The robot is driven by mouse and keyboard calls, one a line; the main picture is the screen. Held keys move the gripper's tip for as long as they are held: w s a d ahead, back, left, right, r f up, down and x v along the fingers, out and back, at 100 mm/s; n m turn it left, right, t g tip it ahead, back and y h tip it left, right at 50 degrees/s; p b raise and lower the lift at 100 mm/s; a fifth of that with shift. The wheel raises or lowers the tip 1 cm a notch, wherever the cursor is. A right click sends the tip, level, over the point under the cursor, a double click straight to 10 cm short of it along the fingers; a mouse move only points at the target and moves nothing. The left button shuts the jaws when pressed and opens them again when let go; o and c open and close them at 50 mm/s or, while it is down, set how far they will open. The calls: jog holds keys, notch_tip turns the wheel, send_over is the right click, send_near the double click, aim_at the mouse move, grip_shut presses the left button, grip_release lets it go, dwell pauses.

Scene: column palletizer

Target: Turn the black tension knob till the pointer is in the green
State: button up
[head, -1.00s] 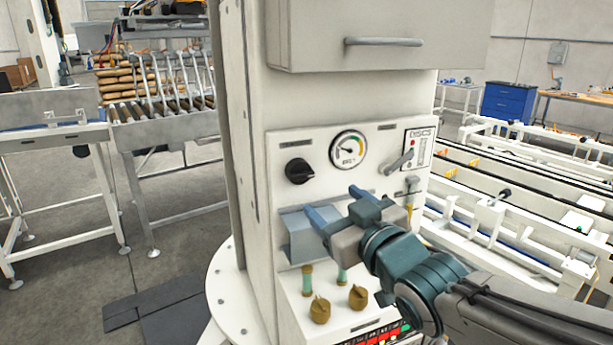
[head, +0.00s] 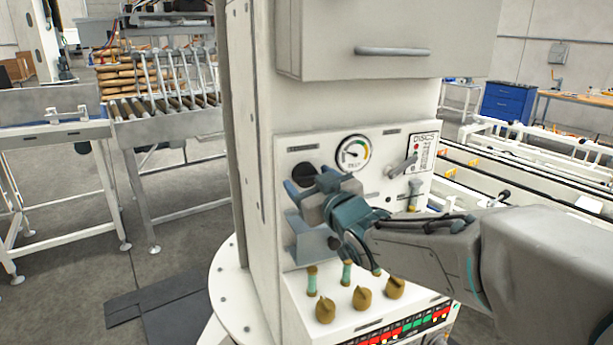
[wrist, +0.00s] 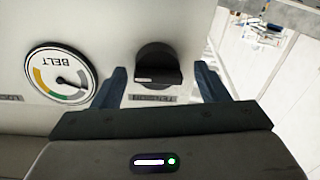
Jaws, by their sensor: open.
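The black tension knob (head: 303,174) is on the white panel, left of the round BELT gauge (head: 353,153). In the wrist view the gauge (wrist: 60,76) appears upside down. Its pointer lies toward the grey part of the scale, away from the green and yellow bands. The knob (wrist: 158,65) shows between the fingers in the wrist view, with its grip bar roughly level. My gripper (head: 305,183) is open in front of the knob and partly covers it in the head view. In the wrist view a finger shows on each side of the knob, with no visible contact.
A lever beside the DISCS plate (head: 421,152) sits right of the gauge. Below are several brass knobs (head: 361,297) and a row of coloured buttons (head: 417,323). A cabinet with a bar handle (head: 393,51) overhangs the panel. A roller conveyor (head: 165,120) stands at left.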

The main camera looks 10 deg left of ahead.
jog(key=shift+w, duration=0.2)
jog(key=c, duration=0.9)
jog(key=shift+f+b, duration=0.15)
jog(key=shift+b, duration=0.25)
jog(key=shift+a+f+m+b, duration=0.1)
jog(key=shift+m+b, duration=2.2)
jog(key=shift+m, duration=0.5)
